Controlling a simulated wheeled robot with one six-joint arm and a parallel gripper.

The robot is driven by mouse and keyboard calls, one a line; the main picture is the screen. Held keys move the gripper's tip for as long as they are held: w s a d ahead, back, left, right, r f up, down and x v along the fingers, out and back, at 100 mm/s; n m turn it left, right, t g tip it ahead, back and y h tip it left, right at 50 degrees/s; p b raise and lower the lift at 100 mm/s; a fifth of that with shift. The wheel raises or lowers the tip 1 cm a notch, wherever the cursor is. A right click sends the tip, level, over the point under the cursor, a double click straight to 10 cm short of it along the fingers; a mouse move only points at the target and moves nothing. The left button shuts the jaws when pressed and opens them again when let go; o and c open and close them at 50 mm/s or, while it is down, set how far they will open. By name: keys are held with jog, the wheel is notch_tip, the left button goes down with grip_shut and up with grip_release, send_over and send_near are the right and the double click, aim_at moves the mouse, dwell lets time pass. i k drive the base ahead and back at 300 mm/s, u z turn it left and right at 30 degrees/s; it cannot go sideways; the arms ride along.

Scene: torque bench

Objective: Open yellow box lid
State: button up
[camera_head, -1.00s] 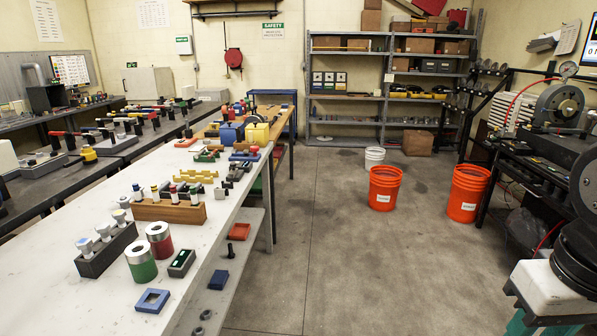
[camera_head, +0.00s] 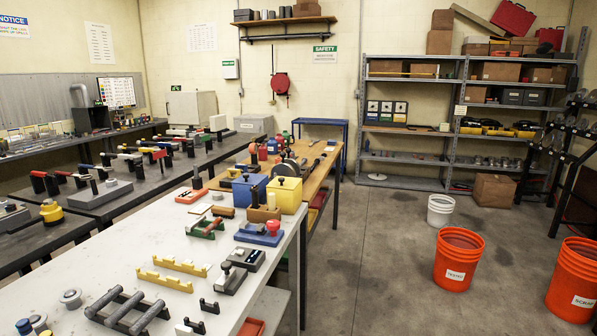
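My gripper and arm are not in view.
The white bench top (camera_head: 130,245) holds a blue fixture (camera_head: 259,235), a yellow rack (camera_head: 180,265) and grey rods in front of the boxes. Orange buckets (camera_head: 458,260) (camera_head: 575,280) and a white bucket (camera_head: 440,210) stand on the floor to the right. The floor between bench and buckets is clear.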

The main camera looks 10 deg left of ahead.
aim_at(289, 183)
jog(key=i, duration=2.6)
jog(key=u, duration=1.15)
